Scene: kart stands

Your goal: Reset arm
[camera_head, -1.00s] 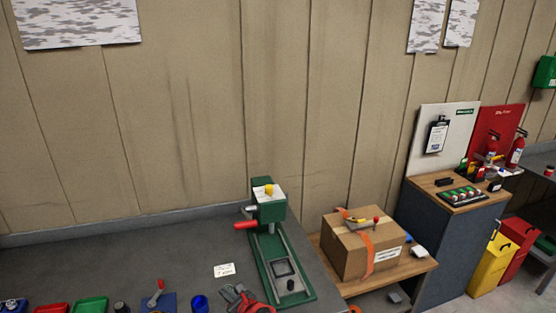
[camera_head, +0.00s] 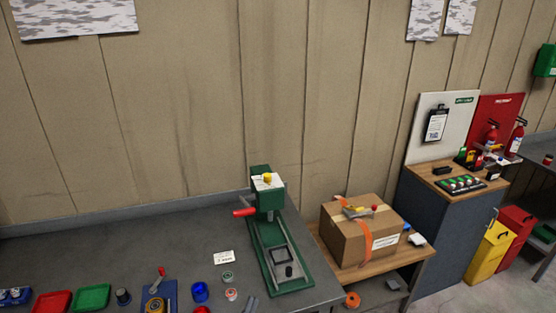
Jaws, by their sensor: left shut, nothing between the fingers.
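The green press (camera_head: 265,195) stands on the grey bench (camera_head: 130,255), with a red handle (camera_head: 245,212) pointing left and a yellow knob on top. My right gripper is not in view.
Near the front edge are red (camera_head: 52,302) and green (camera_head: 91,297) trays, a blue fixture (camera_head: 160,297), a blue cup (camera_head: 200,292) and small round parts. A strapped cardboard box (camera_head: 360,235) stands on a wooden stand to the right. The bench's middle is clear.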

